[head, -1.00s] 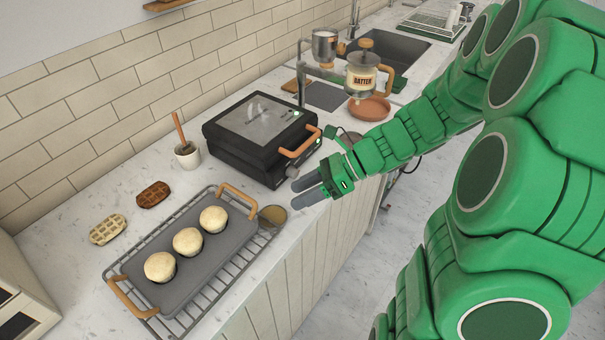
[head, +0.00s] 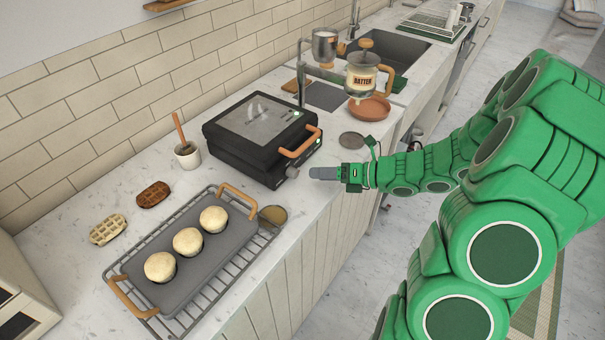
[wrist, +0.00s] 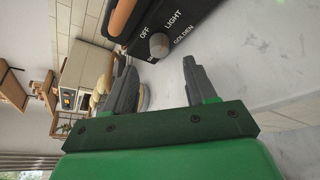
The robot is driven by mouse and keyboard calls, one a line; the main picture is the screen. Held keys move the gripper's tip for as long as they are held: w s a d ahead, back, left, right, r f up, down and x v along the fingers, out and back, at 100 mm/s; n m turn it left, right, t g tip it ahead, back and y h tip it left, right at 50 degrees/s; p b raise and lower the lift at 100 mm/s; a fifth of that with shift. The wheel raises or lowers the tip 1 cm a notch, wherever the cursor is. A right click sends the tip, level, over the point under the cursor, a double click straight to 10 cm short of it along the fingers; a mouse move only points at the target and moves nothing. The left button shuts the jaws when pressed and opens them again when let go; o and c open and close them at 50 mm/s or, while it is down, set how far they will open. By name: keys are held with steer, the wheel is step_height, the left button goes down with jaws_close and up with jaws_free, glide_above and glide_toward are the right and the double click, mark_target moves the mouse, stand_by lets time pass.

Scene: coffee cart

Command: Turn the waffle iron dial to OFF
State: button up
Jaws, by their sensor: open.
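The black waffle iron (head: 258,135) stands on the counter with its lid shut and a wooden handle (head: 300,143) at its front. Its grey dial (head: 292,172) is on the front face. In the wrist view the dial (wrist: 159,45) shows close up, with OFF, LIGHT and GOLDEN printed around it and another label partly hidden. I cannot tell for sure which label it points at. My gripper (head: 313,173) is in front of the dial, apart from it. In the wrist view my gripper (wrist: 160,85) is open and empty, and the dial appears beyond the fingertips, between them.
A rack (head: 275,235) bears a grey tray (head: 215,262) with several round buns, left of my gripper. A batter jar (head: 362,78) stands above a terracotta dish (head: 370,108) behind. Two waffles (head: 153,194) and a white cup (head: 188,156) sit left of the iron.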

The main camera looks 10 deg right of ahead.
mark_target(297, 174)
steer(key=shift+x, duration=3.1)
steer(key=shift+c, duration=0.2)
jaws_close()
steer(key=shift+s, duration=0.1)
steer(key=shift+r+n+t+h, duration=0.1)
steer(key=shift+n+t+h, duration=0.2)
steer(key=shift+n+h, duration=0.5)
steer(key=shift+s+a+n+t+h, duration=0.1)
steer(key=shift+n+t+h, duration=0.3)
steer(key=shift+n, duration=0.8)
steer(key=shift+n+h, duration=0.4)
steer(key=shift+n, duration=0.1)
